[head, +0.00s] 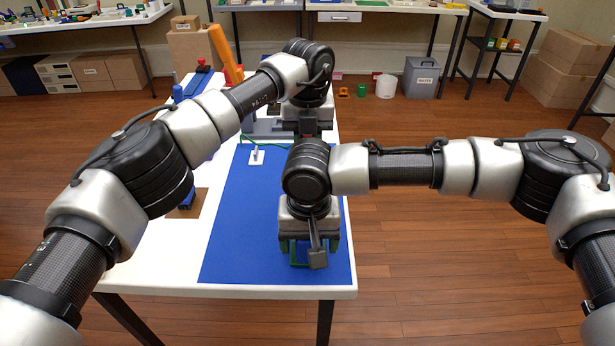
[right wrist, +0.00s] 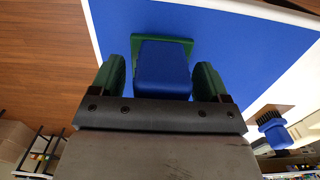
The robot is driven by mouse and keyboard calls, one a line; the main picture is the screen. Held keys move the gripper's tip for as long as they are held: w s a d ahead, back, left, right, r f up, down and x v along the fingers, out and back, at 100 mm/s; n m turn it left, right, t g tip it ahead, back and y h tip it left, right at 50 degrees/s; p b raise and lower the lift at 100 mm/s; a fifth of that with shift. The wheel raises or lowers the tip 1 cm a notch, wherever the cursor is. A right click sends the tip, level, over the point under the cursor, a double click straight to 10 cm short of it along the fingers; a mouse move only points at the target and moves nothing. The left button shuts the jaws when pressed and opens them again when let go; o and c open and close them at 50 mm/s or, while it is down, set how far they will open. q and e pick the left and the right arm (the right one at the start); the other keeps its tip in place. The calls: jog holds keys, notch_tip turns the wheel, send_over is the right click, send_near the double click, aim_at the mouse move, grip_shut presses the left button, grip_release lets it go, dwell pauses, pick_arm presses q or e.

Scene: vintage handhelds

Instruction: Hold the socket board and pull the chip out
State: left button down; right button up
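A small green board (right wrist: 183,42) lies on the blue mat in the right wrist view, with a blue block (right wrist: 162,68) in front of or on it. I cannot tell for sure that these are the socket board and the chip. My right gripper (head: 310,262) is low over the near end of the mat. Its green fingers (right wrist: 160,80) stand on both sides of the blue block, with a narrow gap showing at the left one. My left gripper (head: 306,132) is over the far part of the table; its fingertips are mostly hidden, so its opening is unclear.
The blue mat (head: 240,225) covers the table's right side. A white piece (head: 257,156) with a green cable lies on it. A blue item (right wrist: 270,128) with dark bristles is on a brown board (head: 183,210) at left. A grey bin (head: 421,77) stands on the floor.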

pick_arm(q)
jog(key=shift+s+r, duration=0.1)
pick_arm(e)
jog(key=shift+r, duration=0.15)
jog(key=shift+r, duration=3.75)
jog(key=shift+r, duration=0.15)
notch_tip(320, 180, up, 12)
